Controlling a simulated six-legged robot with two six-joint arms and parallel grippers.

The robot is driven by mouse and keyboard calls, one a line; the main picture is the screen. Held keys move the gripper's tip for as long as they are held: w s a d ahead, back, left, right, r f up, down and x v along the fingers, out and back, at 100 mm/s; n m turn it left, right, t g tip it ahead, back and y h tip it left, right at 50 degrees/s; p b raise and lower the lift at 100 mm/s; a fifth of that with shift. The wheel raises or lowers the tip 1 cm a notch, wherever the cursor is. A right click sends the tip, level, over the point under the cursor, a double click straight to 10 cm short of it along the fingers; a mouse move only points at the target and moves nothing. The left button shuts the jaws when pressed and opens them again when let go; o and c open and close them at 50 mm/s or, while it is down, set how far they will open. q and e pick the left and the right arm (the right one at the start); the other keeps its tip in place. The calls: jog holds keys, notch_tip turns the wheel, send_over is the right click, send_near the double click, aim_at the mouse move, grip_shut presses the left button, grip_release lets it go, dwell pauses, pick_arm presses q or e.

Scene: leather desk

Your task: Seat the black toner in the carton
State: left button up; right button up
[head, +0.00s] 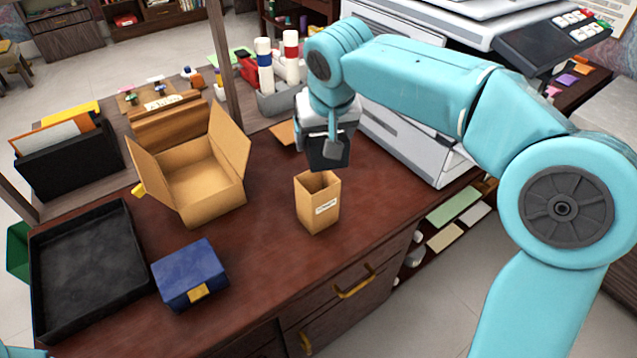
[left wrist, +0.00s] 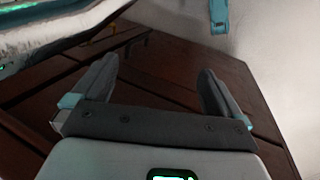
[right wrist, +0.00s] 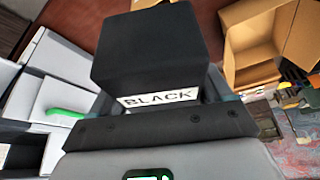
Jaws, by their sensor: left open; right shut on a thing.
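The black toner (right wrist: 155,50) is a dark block with a white label reading BLACK. My right gripper (head: 333,147) is shut on it, and the toner (head: 328,160) hangs just above and behind a small open-topped carton (head: 317,208) in the head view. That carton is narrow, tan and upright, with a white label on its front; its inside is partly visible. The toner looks apart from it, though the exact gap is hard to tell. My left gripper (left wrist: 157,88) is open and empty in the left wrist view; its fingers are outside the head view.
A larger open cardboard box (head: 205,190) stands left of the carton. A blue box (head: 190,272) and a black tray (head: 85,265) are at the front left. A printer (head: 400,130) stands at the right back. The desk between the blue box and carton is clear.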

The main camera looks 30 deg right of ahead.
notch_tip(320, 180, down, 10)
jog(key=shift+b, duration=0.4)
jog(key=shift+f+b, duration=0.6)
jog(key=shift+b, duration=0.1)
jog(key=o, duration=1.2)
jog(key=shift+a+r, duration=0.1)
